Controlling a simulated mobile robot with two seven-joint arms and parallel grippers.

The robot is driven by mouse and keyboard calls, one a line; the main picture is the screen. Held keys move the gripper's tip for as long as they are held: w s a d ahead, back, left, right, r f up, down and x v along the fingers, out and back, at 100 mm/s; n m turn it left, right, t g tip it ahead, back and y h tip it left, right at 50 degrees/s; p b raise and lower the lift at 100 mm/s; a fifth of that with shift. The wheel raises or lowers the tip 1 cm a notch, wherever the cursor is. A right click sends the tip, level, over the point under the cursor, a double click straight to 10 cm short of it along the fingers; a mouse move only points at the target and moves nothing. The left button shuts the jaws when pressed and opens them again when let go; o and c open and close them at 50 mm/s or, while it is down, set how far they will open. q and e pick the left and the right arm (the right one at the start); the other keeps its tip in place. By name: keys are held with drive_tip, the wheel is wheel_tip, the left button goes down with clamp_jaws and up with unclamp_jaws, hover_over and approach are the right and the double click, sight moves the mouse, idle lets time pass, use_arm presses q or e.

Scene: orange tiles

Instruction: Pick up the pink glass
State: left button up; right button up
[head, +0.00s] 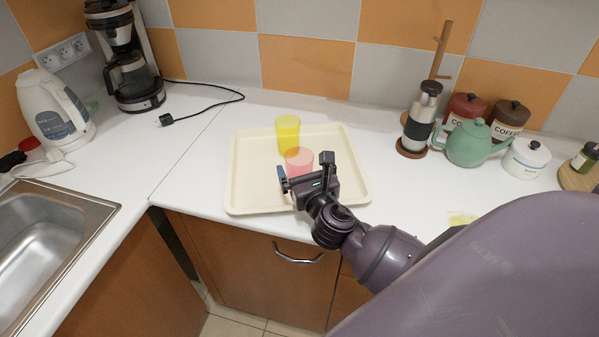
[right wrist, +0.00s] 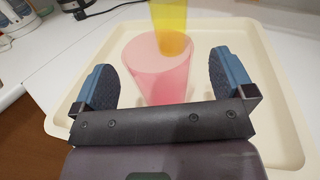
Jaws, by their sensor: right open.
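The pink glass (head: 298,160) is translucent and stands upright on a cream tray (head: 245,180) on the counter. In the right wrist view the pink glass (right wrist: 163,72) sits between the two spread fingers. My right gripper (head: 304,172) is open, just in front of the pink glass, with a gap on each side in the right wrist view (right wrist: 165,85). The lower part of the glass is partly hidden by the gripper in the head view. My left gripper is not in view.
A yellow glass (head: 288,135) stands right behind the pink one on the tray. A grinder (head: 422,115), green teapot (head: 470,143) and canisters (head: 508,118) stand to the right. A kettle (head: 55,110), coffee maker (head: 127,60) and sink (head: 40,235) are at the left.

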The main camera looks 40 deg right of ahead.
sight(296, 153)
drive_tip(key=shift+x, duration=1.65)
drive_tip(key=c, duration=1.1)
drive_tip(key=shift+r, duration=0.1)
